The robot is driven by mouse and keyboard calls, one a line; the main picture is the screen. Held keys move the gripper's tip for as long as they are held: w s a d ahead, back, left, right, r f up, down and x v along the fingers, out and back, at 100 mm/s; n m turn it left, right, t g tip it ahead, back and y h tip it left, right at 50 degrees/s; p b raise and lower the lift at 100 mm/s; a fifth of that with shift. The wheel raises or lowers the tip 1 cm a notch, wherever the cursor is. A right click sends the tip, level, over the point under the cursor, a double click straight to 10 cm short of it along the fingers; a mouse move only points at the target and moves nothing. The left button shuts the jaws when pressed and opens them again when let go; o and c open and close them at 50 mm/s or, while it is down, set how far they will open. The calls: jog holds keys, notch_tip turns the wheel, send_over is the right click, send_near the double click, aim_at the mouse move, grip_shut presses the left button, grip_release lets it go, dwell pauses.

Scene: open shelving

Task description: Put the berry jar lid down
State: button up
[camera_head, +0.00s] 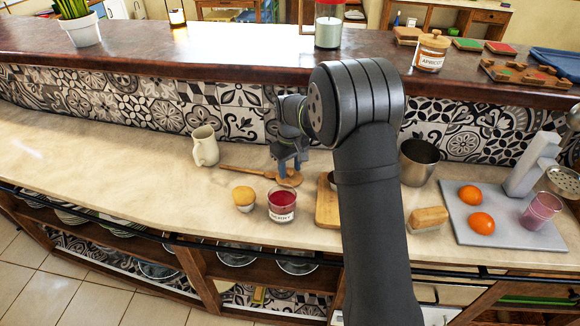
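The berry jar (282,204) is a short glass with dark red contents and a white label, upright on the pale counter. Its top looks open, with no lid on it. My gripper (289,172) points down just behind the jar, its blue-grey fingers low over the counter. A round wooden piece (290,181) shows at the fingertips. It may be the berry jar lid or the head of the wooden spoon (240,170), whose handle runs left from there. I cannot tell whether the fingers are shut on it or whether it touches the counter.
A muffin (243,196) stands left of the jar and a cream mug (205,146) behind it. A wooden board (327,206) lies to the right, partly behind my arm. A metal cup (418,162) and a grey tray (512,236) are farther right. The counter's left is clear.

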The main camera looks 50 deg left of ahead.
jog(key=shift+r, duration=0.1)
notch_tip(320, 180, up, 12)
dwell(0.6)
send_over(290, 171)
jog(key=shift+f, duration=4.2)
